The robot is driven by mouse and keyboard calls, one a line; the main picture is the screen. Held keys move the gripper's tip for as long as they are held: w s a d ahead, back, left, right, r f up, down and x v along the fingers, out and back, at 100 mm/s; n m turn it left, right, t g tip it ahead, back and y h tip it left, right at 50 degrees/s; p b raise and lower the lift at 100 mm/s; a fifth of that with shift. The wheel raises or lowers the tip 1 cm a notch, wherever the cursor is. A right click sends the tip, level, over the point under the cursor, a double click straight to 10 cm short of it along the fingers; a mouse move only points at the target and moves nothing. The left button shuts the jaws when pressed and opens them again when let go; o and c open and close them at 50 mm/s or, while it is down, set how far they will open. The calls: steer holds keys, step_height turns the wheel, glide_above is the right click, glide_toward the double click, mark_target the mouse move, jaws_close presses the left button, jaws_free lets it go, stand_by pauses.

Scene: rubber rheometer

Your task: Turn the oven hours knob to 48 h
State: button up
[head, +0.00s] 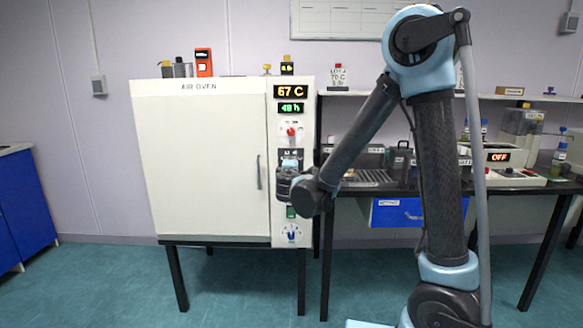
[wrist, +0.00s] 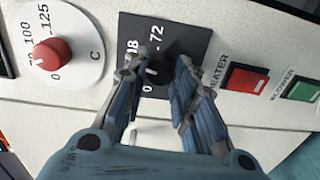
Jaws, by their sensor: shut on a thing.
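The oven hours knob (wrist: 160,68) is black and sits on a dark plate marked 0, 48 and 72 in the wrist view. The fingers of my gripper (wrist: 158,85) are on either side of it, shut on it and partly hiding it. In the head view my gripper (head: 284,180) is at the control panel of the white air oven (head: 200,150) and covers the knob. The green hours display (head: 291,107) appears to read 48 h. The display above it (head: 290,91) reads 67 C.
A red temperature knob (wrist: 52,55) on a white dial is left of the plate in the wrist view. A red heater switch (wrist: 246,78) and a green blower switch (wrist: 304,90) are close on the right. A bench with a blue drawer (head: 400,211) stands right of the oven.

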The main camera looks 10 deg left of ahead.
steer(key=shift+m, duration=2)
steer(key=o, duration=1.1)
steer(key=shift+s, duration=0.15)
steer(key=v, duration=1.1)
steer(key=shift+s+d, duration=0.2)
steer(key=shift+s, duration=0.1)
